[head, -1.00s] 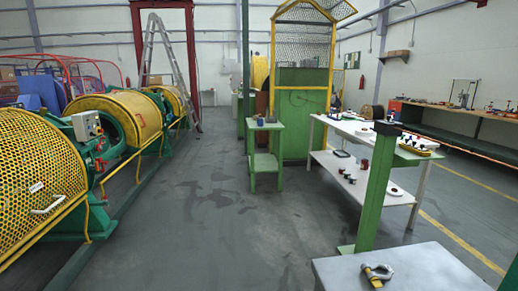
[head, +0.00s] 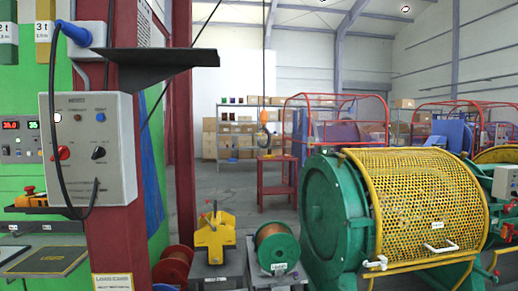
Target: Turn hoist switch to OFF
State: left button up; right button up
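A grey control box (head: 90,145) is mounted on a dark red column (head: 112,245) at the left of the head view. Its label at the top is too small to read surely. It has small indicator lights, a red rotary knob (head: 61,152) on the left and a black rotary knob (head: 99,152) on the right. The lettering around the knobs is too small to read, so I cannot tell which is the hoist switch or its position. Neither of my grippers is in view.
A black shelf (head: 150,66) juts from the column above the box, with a blue plug (head: 75,33) and a hanging black cable beside it. A yellow clamp (head: 214,238) and wire spools (head: 277,248) stand low in front. The green and yellow strander (head: 415,205) fills the right.

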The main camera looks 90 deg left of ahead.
aim_at(64, 153)
jog(key=l+u, duration=0.1)
jog(key=u, duration=3.9)
